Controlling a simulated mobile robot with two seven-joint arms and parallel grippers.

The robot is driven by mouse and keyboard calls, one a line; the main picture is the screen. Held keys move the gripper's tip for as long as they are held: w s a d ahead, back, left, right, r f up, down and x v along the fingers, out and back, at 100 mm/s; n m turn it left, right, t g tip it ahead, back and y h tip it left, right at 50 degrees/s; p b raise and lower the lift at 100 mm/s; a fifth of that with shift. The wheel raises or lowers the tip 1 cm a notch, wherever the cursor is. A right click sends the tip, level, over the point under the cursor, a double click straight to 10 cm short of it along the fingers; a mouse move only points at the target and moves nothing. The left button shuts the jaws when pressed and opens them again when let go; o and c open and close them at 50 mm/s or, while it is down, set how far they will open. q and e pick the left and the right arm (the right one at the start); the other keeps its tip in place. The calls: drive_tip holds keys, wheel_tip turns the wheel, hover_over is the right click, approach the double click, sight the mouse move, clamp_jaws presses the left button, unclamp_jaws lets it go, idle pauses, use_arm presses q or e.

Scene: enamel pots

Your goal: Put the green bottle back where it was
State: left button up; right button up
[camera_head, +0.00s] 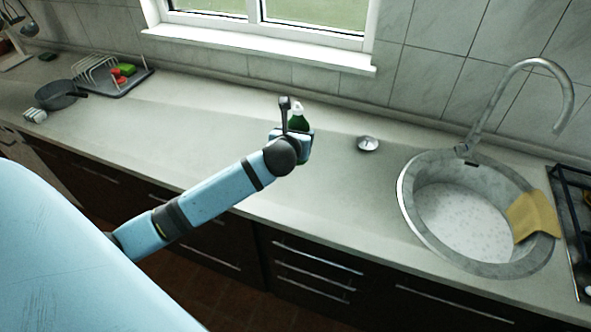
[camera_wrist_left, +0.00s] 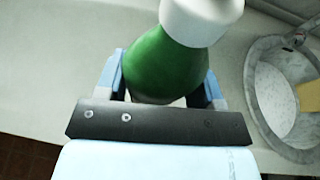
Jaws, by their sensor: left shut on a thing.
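The green bottle (camera_head: 298,121) with a white top is over the middle of the counter, partly hidden by my wrist in the head view. My left gripper (camera_head: 297,133) reaches it from the left and is shut around it. In the left wrist view the bottle (camera_wrist_left: 168,62) sits between the two blue fingers of my left gripper (camera_wrist_left: 163,80), its white cap towards the camera. I cannot tell whether its base touches the counter. My right gripper is not in view.
The counter (camera_head: 225,120) is clear around the bottle. A small metal item (camera_head: 368,144) lies to its right, before the round sink (camera_head: 408,200) with a yellow cloth (camera_head: 533,217). A dish rack (camera_head: 97,73) and a dark pan (camera_head: 58,95) stand far left.

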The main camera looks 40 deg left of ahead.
use_arm(q)
wheel_tip(320, 180, down, 13)
idle(0.4)
drive_tip(key=shift+f, duration=0.15)
drive_tip(key=o, duration=1.1)
